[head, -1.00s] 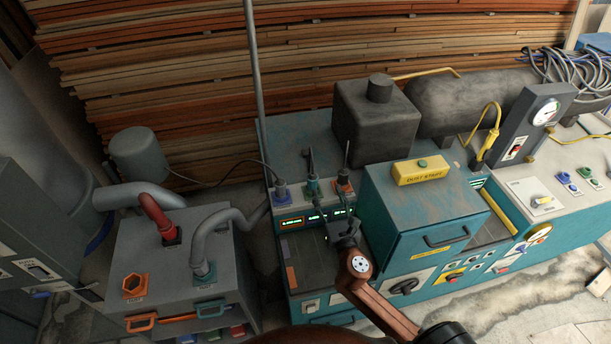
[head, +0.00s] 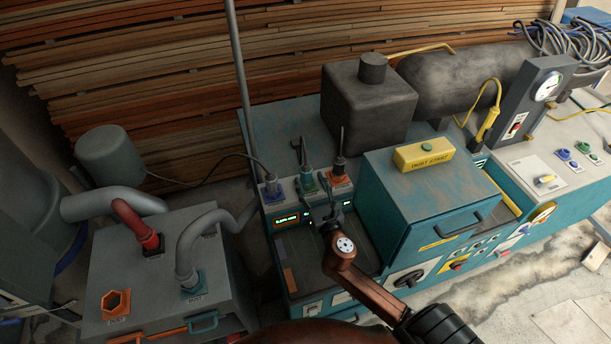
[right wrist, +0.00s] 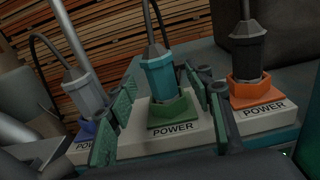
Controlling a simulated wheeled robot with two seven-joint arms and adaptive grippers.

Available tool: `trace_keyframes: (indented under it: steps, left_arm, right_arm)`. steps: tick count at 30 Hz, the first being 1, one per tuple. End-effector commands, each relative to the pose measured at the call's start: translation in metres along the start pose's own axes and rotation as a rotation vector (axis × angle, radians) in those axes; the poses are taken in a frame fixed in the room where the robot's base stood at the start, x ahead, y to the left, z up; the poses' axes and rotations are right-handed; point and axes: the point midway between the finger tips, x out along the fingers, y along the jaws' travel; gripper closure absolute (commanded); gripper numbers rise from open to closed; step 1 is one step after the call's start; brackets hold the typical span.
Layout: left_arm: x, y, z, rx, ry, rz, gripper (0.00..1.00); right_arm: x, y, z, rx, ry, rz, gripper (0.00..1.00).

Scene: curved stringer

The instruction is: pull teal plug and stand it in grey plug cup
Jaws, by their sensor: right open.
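The teal plug (head: 307,178) stands upright in the green middle socket of the teal machine's power row. In the right wrist view the teal plug (right wrist: 158,76) has a dark cable rising from its top. My right gripper (head: 320,204) is at the front of this socket. In the right wrist view its green-padded fingers (right wrist: 164,95) are open, one on each side of the plug and socket, with visible gaps. The plug is not gripped. I cannot pick out the grey plug cup in these frames. My left gripper is not in view.
A grey plug (head: 272,187) in a blue socket stands close on the left, and a dark plug (head: 339,168) in an orange socket close on the right. A teal box (head: 420,200) flanks my right arm. A grey cabinet (head: 140,285) with hoses stands at the left.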

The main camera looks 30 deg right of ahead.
Motion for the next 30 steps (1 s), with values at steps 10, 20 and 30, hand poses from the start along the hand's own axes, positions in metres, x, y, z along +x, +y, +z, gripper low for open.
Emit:
trace_keyframes:
  steps: [10,20,30]
  left_arm:
    - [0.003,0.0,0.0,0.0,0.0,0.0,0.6]
    - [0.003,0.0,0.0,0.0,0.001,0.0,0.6]
    - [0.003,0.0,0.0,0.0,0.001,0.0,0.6]
  right_arm:
    - [0.044,0.001,-0.003,0.0,0.0,0.001,0.53]
    - [0.045,0.001,-0.003,0.0,0.001,0.002,0.58]
    - [0.045,0.001,-0.003,0.001,0.001,0.002,0.82]
